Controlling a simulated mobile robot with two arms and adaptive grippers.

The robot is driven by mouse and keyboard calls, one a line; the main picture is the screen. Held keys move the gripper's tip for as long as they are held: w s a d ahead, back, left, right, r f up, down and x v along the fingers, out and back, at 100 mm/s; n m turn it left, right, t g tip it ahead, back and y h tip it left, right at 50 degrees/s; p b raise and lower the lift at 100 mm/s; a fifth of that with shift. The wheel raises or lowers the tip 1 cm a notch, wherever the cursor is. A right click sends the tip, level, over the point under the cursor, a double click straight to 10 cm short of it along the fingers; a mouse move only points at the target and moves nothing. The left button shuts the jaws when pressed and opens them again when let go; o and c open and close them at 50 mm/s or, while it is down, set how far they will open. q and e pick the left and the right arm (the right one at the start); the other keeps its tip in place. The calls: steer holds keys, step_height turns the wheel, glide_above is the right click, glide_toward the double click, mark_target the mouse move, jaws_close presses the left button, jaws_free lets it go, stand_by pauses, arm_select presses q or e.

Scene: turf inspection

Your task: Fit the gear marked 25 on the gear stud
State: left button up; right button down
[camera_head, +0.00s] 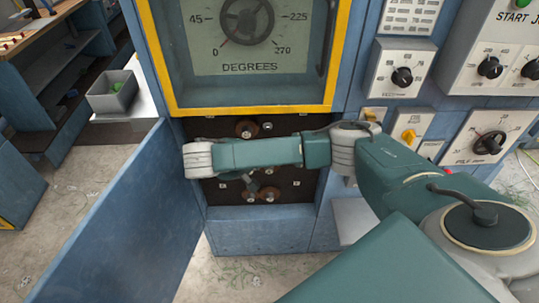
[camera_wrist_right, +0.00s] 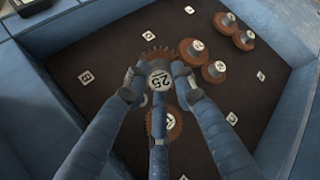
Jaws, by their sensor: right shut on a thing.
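In the right wrist view the gear marked 25 (camera_wrist_right: 159,80) has a pale numbered hub and a brown toothed disc that shows beyond it. My right gripper (camera_wrist_right: 158,84) is shut on its hub, with fingers on both sides and one below. The gear is in front of the dark panel (camera_wrist_right: 100,48); I cannot tell whether it touches it. The gear stud is not discernible, perhaps hidden behind the gear and fingers. In the head view my right arm crosses the open compartment and covers its middle. My left gripper is in neither view.
Another brown gear (camera_wrist_right: 168,124) sits just below the held one. Several gears, including one (camera_wrist_right: 195,48) close by, are on the panel at the right. Blue compartment walls (camera_wrist_right: 38,85) surround the panel. An open blue door (camera_head: 125,225) stands at the left in the head view.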

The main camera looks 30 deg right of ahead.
steer(key=shift+w+d+f+n+t+h, duration=0.1)
steer(key=shift+d+f+n+t+h, duration=0.2)
steer(key=shift+d+f+n+t, duration=0.3)
steer(key=d+n+t, duration=0.2)
steer(key=t, duration=0.1)
steer(key=d+n+t, duration=0.1)
steer(key=shift+w+d+f+t+h, duration=0.1)
steer(key=shift+w+t+h, duration=0.25)
steer(key=shift+t+h, duration=0.05)
steer(key=shift+s+d+n+t, duration=0.1)
steer(key=shift+d+n+t, duration=0.1)
steer(key=shift+n+t, duration=0.65)
steer(key=shift+s+a+n+t+y, duration=0.15)
steer(key=shift+n+t+y, duration=0.15)
steer(key=shift+t, duration=0.65)
steer(key=shift+s+a+r+n+t, duration=0.15)
steer(key=shift+a+r+n+t, duration=0.15)
steer(key=shift+t, duration=0.2)
steer(key=shift+s+a+r+n+t+y, duration=0.15)
steer(key=shift+a+n+t+y, duration=0.2)
steer(key=shift+a+t+y, duration=0.25)
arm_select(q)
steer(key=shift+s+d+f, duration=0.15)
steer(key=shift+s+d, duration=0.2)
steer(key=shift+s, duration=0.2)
